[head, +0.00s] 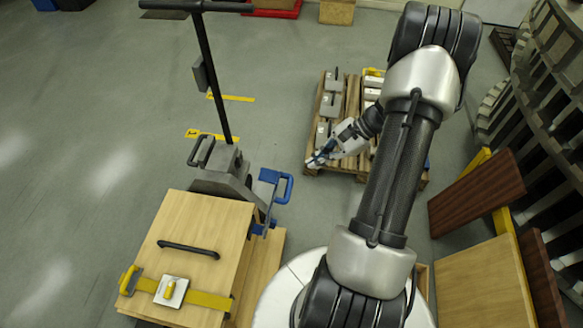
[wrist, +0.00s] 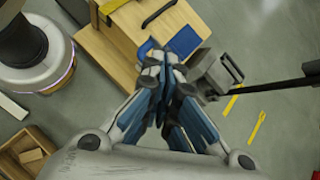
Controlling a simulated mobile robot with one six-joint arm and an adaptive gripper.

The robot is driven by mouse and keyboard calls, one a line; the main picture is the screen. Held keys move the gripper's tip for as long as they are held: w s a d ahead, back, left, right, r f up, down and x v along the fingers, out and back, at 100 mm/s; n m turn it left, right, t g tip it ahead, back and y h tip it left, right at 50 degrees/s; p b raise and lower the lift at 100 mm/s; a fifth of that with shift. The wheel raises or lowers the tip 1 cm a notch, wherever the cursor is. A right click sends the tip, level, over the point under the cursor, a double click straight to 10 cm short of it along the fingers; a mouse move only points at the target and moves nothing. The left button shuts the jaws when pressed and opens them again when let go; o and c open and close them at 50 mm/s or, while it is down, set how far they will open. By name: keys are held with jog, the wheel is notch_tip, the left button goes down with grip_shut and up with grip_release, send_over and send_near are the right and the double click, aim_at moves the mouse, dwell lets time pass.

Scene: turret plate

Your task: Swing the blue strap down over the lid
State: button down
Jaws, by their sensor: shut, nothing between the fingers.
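The wooden box's lid (head: 200,225) is closed flat, with a black handle (head: 188,249) on top. The blue strap (head: 275,186) stands up off the lid's far right corner, ending in a loop. In the wrist view a blue piece (wrist: 186,42), apparently this strap, shows beyond the fingertips beside the box (wrist: 112,42). My gripper (head: 317,160) is shut and empty, to the right of the strap in the head view. In the wrist view its blue-and-grey fingers (wrist: 163,62) hide part of the box edge. I cannot tell whether they touch the strap.
A yellow strap (head: 210,300) with a pale buckle plate crosses the lid's near end. A grey block (head: 222,160) with a tall black pole (head: 215,80) stands behind the box. A pallet of grey parts (head: 328,105) lies beyond my gripper. Brown boards (head: 478,193) lean at right. Floor at left is clear.

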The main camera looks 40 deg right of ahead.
jog(key=s+d+f+m+t+p, duration=0.1)
jog(key=s+d+f+m+t, duration=0.1)
jog(key=s+d+f+m, duration=0.3)
jog(key=s+f+m+t+p, duration=0.1)
jog(key=s+f+m+t, duration=0.15)
jog(key=f, duration=0.45)
jog(key=w+r+b+x, duration=0.1)
jog(key=b+x, duration=0.1)
jog(key=x, duration=1.2)
jog(key=shift+w+d+r, duration=0.2)
jog(key=shift+r, duration=0.05)
